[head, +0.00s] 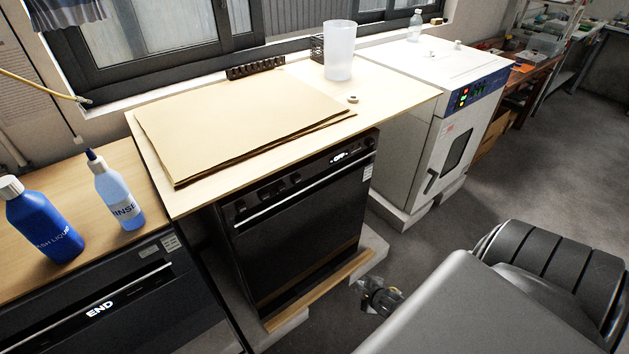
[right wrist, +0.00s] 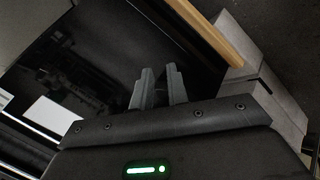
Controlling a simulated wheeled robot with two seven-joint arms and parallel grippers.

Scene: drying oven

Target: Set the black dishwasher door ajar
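The black dishwasher (head: 115,305) is at the lower left of the head view, cut off by the frame. Its front is upright and its door looks closed, with a lit "END" display (head: 100,310). My right gripper (head: 364,287) is low over the floor, to the right of the black oven (head: 300,240) and well away from the dishwasher. In the right wrist view its two fingers (right wrist: 158,88) are a small gap apart with nothing between them. They point toward a glossy black panel (right wrist: 110,60), which looks like the oven's front. My left gripper is not in view.
A blue bottle (head: 45,225) and a rinse bottle (head: 118,195) stand on the wooden counter (head: 95,170) above the dishwasher. Cardboard sheets (head: 240,120) lie above the oven. A white drying oven (head: 440,130) stands at right. A wooden strip (head: 320,290) edges the oven's base.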

